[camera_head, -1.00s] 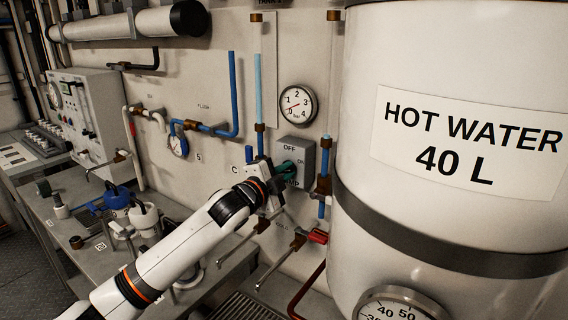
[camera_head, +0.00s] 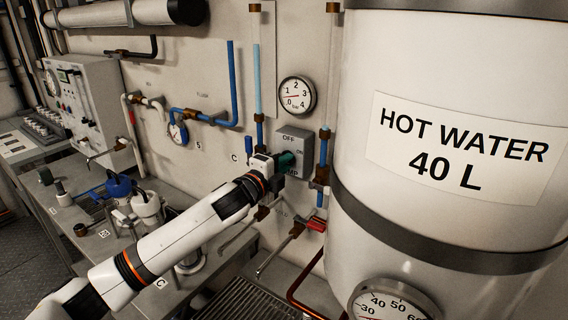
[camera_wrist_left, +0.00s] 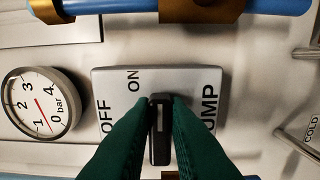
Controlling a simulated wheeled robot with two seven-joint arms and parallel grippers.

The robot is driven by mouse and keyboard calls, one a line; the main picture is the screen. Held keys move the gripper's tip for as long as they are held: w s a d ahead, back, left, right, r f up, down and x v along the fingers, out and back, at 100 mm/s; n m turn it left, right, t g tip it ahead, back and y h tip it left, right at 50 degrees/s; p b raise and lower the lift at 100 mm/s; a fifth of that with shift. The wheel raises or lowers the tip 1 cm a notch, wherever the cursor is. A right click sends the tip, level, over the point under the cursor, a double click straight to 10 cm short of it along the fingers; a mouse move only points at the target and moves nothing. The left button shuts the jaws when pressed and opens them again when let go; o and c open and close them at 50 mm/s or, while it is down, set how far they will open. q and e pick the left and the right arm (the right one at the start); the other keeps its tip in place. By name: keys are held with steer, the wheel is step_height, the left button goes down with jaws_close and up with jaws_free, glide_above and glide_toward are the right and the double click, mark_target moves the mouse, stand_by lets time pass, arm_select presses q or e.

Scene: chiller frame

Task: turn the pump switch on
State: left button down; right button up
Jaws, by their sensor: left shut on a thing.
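The pump switch is a grey box (camera_head: 294,140) on the wall, marked OFF, ON and PUMP, below a round pressure gauge. My left gripper (camera_head: 287,161) reaches it from the left, its green fingers at the box's front. In the left wrist view the grey box (camera_wrist_left: 185,78) shows behind the fingers. The black switch handle (camera_wrist_left: 160,145) stands between the two green fingers, which are shut on it. The handle runs upright in that view, with ON at its upper left and OFF further left. The fingers hide part of the PUMP label. My right gripper is not in view.
The pressure gauge (camera_head: 297,95) is above the box. Blue pipes with brass fittings run close on both sides. The white hot water tank (camera_head: 400,60) stands close on the right. A red-handled valve (camera_head: 316,224) is below.

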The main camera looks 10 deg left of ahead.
arm_select(q)
steer(key=shift+f, duration=0.1)
steer(key=c, duration=1.4)
jaws_free()
steer(key=b+v, duration=0.2)
steer(key=v, duration=1)
steer(key=shift+b, duration=0.4)
